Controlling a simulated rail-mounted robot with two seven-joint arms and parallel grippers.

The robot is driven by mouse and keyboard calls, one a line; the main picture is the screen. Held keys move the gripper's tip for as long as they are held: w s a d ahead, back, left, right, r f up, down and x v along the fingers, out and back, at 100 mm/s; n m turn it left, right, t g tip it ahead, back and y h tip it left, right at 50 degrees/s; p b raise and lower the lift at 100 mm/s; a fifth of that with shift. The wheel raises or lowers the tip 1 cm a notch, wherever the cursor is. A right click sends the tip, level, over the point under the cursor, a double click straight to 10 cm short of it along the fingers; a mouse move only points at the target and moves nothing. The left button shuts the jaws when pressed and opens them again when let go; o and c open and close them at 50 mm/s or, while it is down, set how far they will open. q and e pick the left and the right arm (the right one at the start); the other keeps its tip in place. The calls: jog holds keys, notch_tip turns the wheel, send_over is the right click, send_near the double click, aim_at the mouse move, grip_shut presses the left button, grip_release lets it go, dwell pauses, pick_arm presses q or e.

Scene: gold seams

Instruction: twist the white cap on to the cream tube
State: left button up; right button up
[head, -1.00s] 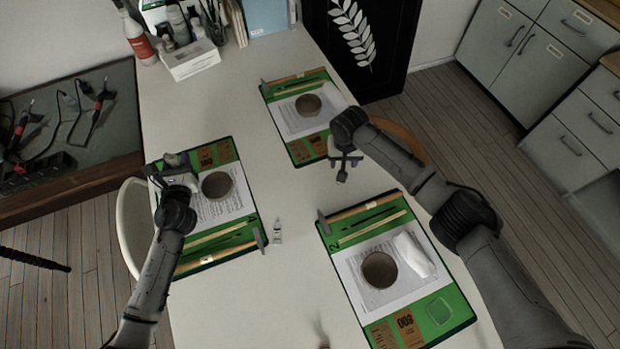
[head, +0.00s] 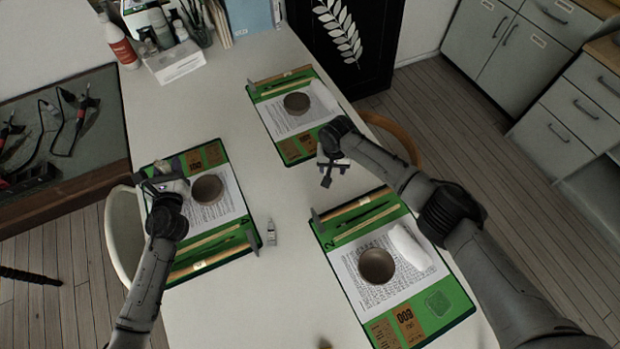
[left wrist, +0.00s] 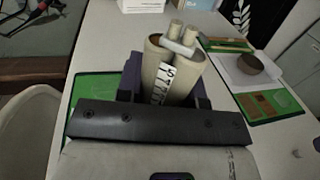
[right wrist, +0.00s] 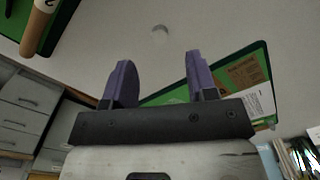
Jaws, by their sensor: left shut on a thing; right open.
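My left gripper (head: 170,188) is shut on the cream tube (left wrist: 160,82), a pair of joined cream barrels with dark lettering. Its two short nozzles (left wrist: 183,32) point up and away, with a pale bridge between them. The tube is held above the left mat. My right gripper (head: 327,178) is open and empty above the table, between the far mat and the right mat; its purple fingers (right wrist: 160,82) are apart.
A small labelled item (head: 271,232) is on the table beside the left mat (head: 242,210). The far mat (head: 292,150) and right mat (head: 455,300) hold brown bowls, papers and sticks. A white cloth (head: 410,247) lies on the right mat. The table centre is mostly clear.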

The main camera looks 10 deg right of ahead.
jog(key=shift+f, duration=0.85)
jog(key=shift+f, duration=0.15)
jog(key=shift+w+d+f+b, duration=0.1)
jog(key=shift+f+b, duration=0.5)
jog(key=shift+f, duration=0.65)
jog(key=shift+d+f+b, duration=0.1)
jog(key=shift+f+b, duration=0.45)
jog(key=shift+f, duration=0.7)
jog(key=shift+a, duration=0.1)
jog(key=shift+c, duration=0.4)
grip_shut()
